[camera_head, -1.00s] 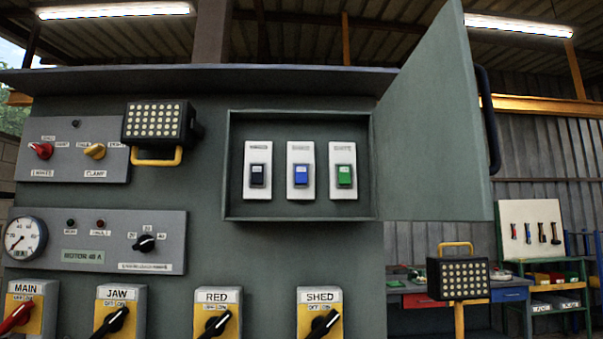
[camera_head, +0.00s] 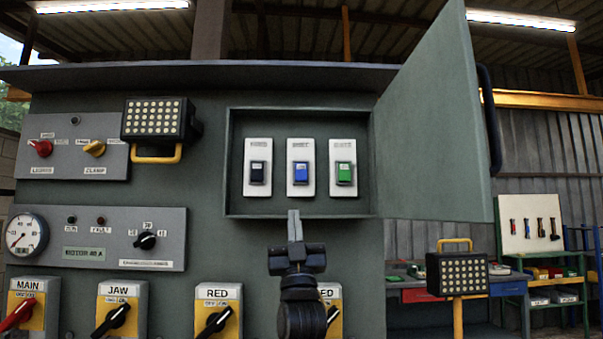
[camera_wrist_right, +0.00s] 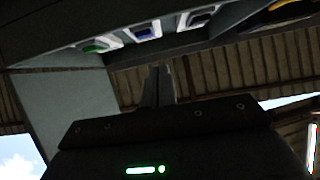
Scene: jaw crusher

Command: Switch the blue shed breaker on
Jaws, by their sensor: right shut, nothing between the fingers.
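The blue breaker (camera_head: 300,173) is the middle one of three in the open recessed box (camera_head: 227,165) on the grey-green panel. It also shows in the right wrist view (camera_wrist_right: 147,32). A black breaker (camera_head: 257,172) is on its left and a green breaker (camera_head: 344,173) on its right. My right gripper (camera_head: 295,214) points up just below the blue breaker, apart from it, at the box's lower edge in the picture. Its fingers are shut with nothing between them; they also show in the right wrist view (camera_wrist_right: 158,72). My left gripper is not in view.
The box door (camera_head: 432,125) stands open on the right. Below are rotary switches for main (camera_head: 20,312), jaw (camera_head: 117,318) and red (camera_head: 214,318); my arm partly hides the shed switch (camera_head: 331,296). A lamp (camera_head: 155,121) juts out at the left.

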